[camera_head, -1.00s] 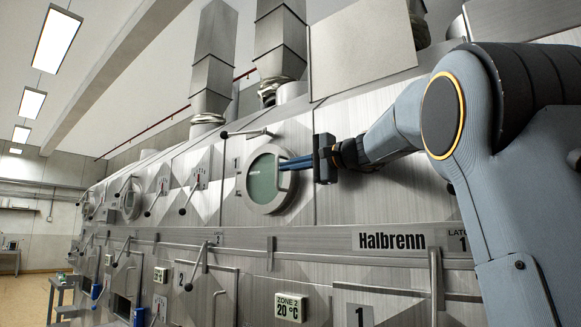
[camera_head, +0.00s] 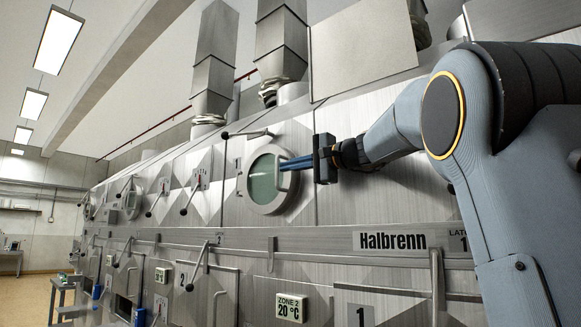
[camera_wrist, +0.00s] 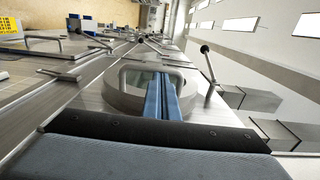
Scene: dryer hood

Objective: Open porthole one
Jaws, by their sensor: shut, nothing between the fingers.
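Porthole one is a round steel-rimmed window (camera_head: 264,178) with greenish glass, set in the upper sloping panel of the dryer hood. It looks shut. A grey bar handle (camera_head: 284,182) stands at the right side of its glass; the handle also shows in the wrist view (camera_wrist: 121,76). My gripper (camera_head: 283,163) has blue fingers, shut and empty, reaching in from the right. Its fingertips overlap the handle's upper end in the head view. In the wrist view the fingers (camera_wrist: 161,80) lie across the porthole rim (camera_wrist: 108,90). I cannot tell whether they touch the handle.
A ball-ended lever (camera_head: 247,134) sits above the porthole; it also shows in the wrist view (camera_wrist: 208,62). More levers and another porthole (camera_head: 131,201) line the hood to the left. A ledge with a Halbrenn plate (camera_head: 391,241) runs below. Ducts (camera_head: 209,70) rise above.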

